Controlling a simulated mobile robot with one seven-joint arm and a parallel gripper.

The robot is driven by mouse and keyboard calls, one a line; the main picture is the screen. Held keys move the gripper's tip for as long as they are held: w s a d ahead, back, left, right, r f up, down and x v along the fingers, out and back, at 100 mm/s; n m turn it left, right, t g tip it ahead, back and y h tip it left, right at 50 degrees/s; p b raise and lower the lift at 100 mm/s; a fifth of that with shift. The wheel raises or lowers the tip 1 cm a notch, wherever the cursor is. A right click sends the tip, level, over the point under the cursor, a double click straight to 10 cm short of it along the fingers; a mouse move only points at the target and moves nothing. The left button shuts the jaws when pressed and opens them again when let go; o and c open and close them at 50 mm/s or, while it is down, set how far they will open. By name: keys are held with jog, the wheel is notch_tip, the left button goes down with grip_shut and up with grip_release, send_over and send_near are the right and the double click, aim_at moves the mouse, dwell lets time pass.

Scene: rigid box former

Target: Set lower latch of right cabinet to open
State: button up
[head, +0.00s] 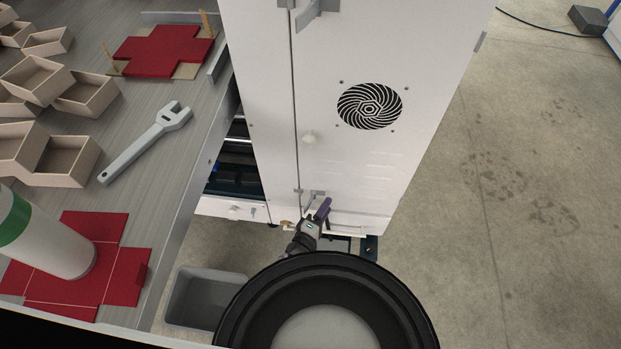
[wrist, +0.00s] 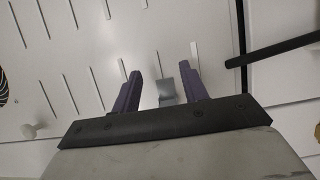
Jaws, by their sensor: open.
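The right cabinet (head: 365,60) is a tall white cabinet with a door seam running down its left part. Its lower latch (head: 316,194), a small grey tab, sits low on the front by that seam. In the wrist view the latch (wrist: 166,91) shows between my two purple fingers. My gripper (head: 318,210) is low in front of the cabinet; it is open, with gaps on both sides of the latch in the wrist view (wrist: 164,78). I cannot tell whether the fingers touch the latch. The fingers partly hide it in the head view.
An upper latch (head: 307,14) and a white knob (head: 309,137) are higher on the cabinet. A black bar (wrist: 272,48) crosses the right of the wrist view. A grey bin (head: 203,298) stands at lower left, beside the table (head: 110,195).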

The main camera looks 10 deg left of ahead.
jog(key=shift+w+d+n+t+y+p, duration=0.15)
jog(key=shift+w+d+n+t+y, duration=0.15)
jog(key=shift+n+y, duration=0.65)
jog(key=shift+w+d+n+t+y+p, duration=0.15)
jog(key=shift+w+n+y, duration=0.35)
jog(key=shift+y, duration=0.9)
jog(key=shift+w+d+n+t+y+p, duration=0.15)
jog(key=shift+w+d+n+t+y, duration=0.1)
jog(key=shift+n+y, duration=0.75)
